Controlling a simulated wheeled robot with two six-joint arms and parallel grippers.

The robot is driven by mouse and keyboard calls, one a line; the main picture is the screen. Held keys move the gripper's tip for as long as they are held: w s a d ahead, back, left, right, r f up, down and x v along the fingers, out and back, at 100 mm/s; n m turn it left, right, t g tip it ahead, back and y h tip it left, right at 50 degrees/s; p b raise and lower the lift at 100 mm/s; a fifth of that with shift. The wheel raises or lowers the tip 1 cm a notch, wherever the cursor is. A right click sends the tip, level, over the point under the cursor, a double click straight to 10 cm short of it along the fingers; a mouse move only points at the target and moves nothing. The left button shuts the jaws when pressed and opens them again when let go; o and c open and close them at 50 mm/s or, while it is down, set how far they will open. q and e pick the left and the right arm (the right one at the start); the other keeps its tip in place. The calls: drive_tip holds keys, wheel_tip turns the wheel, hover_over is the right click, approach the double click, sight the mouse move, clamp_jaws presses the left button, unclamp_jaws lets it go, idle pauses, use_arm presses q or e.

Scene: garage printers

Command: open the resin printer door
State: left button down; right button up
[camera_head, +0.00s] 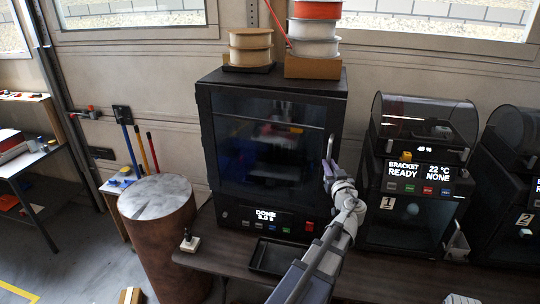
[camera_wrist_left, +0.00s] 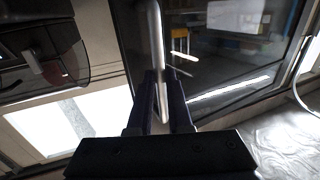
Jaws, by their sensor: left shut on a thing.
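The resin printer (camera_head: 275,150) is a black box on the bench, with a dark glass door on its front and a lit panel reading "DONE" below. The door looks closed in the head view. A pale vertical handle (camera_head: 330,146) stands on the right side of the door. My left gripper (camera_head: 329,168) is at the handle's lower part. In the left wrist view the bar handle (camera_wrist_left: 157,45) runs down between the two dark fingers of my left gripper (camera_wrist_left: 161,100), which are shut on it. My right gripper is not in view.
A printer with a "READY" display (camera_head: 415,180) stands close to the right of my left arm, with another beyond it. Filament spools (camera_head: 250,47) sit on top of the resin printer. A black tray (camera_head: 276,257) lies before it. A brown drum (camera_head: 158,230) stands left.

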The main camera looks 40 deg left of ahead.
use_arm(q)
drive_tip(key=shift+s+d, duration=0.2)
drive_tip(key=shift+s, duration=0.55)
drive_tip(key=shift+s+d, duration=0.2)
drive_tip(key=shift+s, duration=0.6)
drive_tip(key=shift+s+d, duration=0.2)
drive_tip(key=shift+s, duration=0.55)
drive_tip(key=shift+s, duration=0.1)
drive_tip(key=shift+s+d, duration=0.25)
drive_tip(key=shift+s, duration=1.05)
drive_tip(key=shift+s+d, duration=0.25)
drive_tip(key=shift+s, duration=1.05)
